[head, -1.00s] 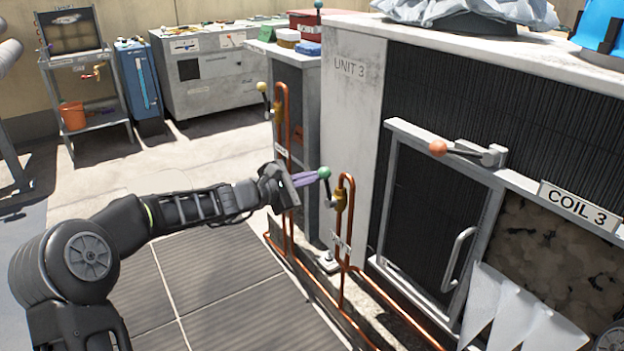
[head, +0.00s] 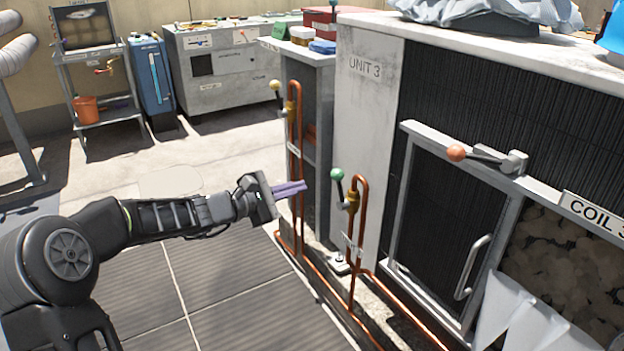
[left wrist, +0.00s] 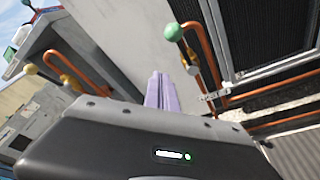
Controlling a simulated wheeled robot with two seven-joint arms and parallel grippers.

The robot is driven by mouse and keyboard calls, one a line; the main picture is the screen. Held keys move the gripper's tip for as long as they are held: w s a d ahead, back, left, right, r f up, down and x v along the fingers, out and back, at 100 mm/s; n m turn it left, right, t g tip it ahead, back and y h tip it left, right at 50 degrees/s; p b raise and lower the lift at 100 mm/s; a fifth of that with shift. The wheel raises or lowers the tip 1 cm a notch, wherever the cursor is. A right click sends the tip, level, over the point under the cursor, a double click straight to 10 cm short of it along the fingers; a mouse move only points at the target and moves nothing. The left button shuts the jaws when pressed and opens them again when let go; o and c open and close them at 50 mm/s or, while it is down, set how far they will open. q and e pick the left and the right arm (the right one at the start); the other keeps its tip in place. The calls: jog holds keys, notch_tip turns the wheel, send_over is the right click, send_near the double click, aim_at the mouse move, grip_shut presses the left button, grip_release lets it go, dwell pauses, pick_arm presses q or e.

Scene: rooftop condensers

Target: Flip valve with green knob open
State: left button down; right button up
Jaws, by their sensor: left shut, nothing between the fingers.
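The green knob (head: 337,174) tops a short lever on a brass valve (head: 351,201), fitted to a copper pipe in front of Unit 3. The lever stands nearly upright, leaning a little left. My left gripper (head: 303,187) is shut and empty, its purple fingers pointing right, apart from the knob and left of it in the head view. In the left wrist view the green knob (left wrist: 174,33) and its lever are up and right of the purple fingers (left wrist: 158,88). My right gripper is not in view.
A valve with a yellow knob (head: 275,85) stands on another copper pipe farther back. A lever with an orange knob (head: 456,153) is on the panel frame at right. Copper pipes (head: 385,316) run low along the unit. Floor around my left arm is open.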

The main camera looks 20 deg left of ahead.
pick_arm(q)
jog(key=shift+v, duration=1.2)
